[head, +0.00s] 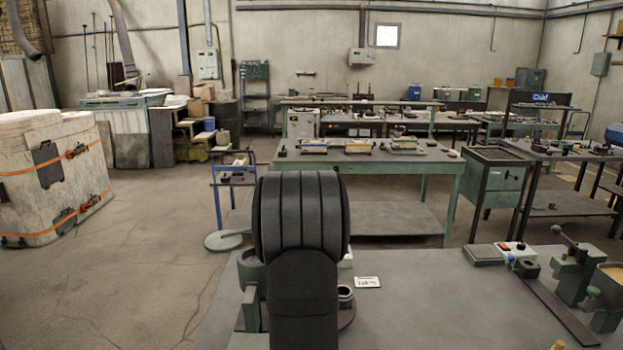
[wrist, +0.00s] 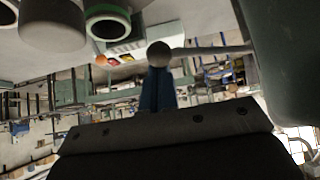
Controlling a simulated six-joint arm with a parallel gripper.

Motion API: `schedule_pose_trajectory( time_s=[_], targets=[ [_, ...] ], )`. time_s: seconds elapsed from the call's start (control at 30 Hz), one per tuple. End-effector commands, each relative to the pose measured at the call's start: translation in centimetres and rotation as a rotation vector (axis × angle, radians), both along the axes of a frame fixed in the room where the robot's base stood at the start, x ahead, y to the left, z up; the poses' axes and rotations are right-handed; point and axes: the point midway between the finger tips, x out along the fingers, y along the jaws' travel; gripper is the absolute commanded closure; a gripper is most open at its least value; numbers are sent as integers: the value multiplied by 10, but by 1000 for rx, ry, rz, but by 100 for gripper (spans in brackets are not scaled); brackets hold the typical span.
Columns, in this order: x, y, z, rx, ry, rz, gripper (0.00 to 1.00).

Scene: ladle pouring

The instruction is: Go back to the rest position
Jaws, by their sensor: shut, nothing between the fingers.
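My gripper (wrist: 158,76) shows in the wrist view as blue fingers rising from a dark grey body, closed together with nothing visible held. A round grey bowl or knob (wrist: 158,53) with a thin rod (wrist: 212,50) running right, possibly the ladle, appears right at the fingertips; I cannot tell if they touch. A green-rimmed pot (wrist: 108,24) and a grey rounded vessel (wrist: 52,25) are at the upper left. In the head view my dark arm fills the centre and hides the gripper.
The grey worktable (head: 430,300) carries a green-grey pot (head: 251,270) and a small cup (head: 346,294) beside my arm. A white label card (head: 368,282) lies nearby. A lever device (head: 573,268) stands at right. The table's middle right is mostly clear.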

Motion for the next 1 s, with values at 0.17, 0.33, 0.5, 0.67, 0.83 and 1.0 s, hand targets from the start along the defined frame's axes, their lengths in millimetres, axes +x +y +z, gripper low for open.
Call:
schedule_pose_trajectory(
  time_s=[0.17,0.33,0.5,0.67,0.83,1.0],
  targets=[
    [15,-11,2,1,2,-3,100],
    [24,-15,20,0,-5,2,100],
    [6,-3,43,0,-5,2,100],
    [-10,8,64,0,-6,2,100],
    [-27,19,85,-1,-6,1,100],
    [-6,4,56,0,0,-3,100]
  ],
)
